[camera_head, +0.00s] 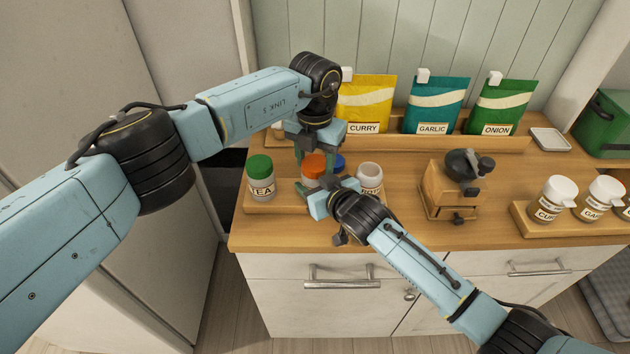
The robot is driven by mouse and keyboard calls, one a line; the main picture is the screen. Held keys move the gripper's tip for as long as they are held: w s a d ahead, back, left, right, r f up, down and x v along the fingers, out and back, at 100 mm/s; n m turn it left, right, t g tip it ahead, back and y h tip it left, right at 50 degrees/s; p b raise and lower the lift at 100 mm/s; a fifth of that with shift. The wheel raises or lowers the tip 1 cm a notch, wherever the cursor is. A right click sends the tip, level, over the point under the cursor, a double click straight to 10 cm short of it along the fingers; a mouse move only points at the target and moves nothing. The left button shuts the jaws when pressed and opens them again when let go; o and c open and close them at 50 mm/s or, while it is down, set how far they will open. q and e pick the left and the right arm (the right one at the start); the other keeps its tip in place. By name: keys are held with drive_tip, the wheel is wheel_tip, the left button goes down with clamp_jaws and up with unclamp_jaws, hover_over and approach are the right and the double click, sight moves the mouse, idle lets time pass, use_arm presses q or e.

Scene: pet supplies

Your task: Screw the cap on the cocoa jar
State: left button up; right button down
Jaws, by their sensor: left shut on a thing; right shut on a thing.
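An orange cap (313,166) sits at the jar row on the left part of the counter. My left gripper (311,158) reaches down from above and is shut at the orange cap. My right gripper (309,193) comes in from the front, lower down, and is shut on the jar under that cap. This jar is mostly hidden by my grippers, and its label cannot be read, so I cannot confirm that it is the cocoa jar. Whether the cap is seated on it is also hidden.
A green-capped TEA jar (261,178) stands left, an uncapped jar (369,178) right; a blue cap (339,163) shows between. Behind are curry (364,103), garlic (436,105) and onion (500,107) pouches. A wooden grinder (447,190) and white-capped spice jars (557,198) stand right.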

use_arm(q)
drive_tip(key=o, duration=1.1)
drive_tip(key=shift+r, duration=0.1)
drive_tip(key=shift+r, duration=2.25)
drive_tip(key=shift+c, duration=0.5)
drive_tip(key=shift+d+r+n, duration=0.15)
drive_tip(key=shift+r+n, duration=0.45)
drive_tip(key=shift+n, duration=0.2)
wheel_tip(320, 180, up, 2)
drive_tip(key=n, duration=0.3)
drive_tip(key=shift+r, duration=0.1)
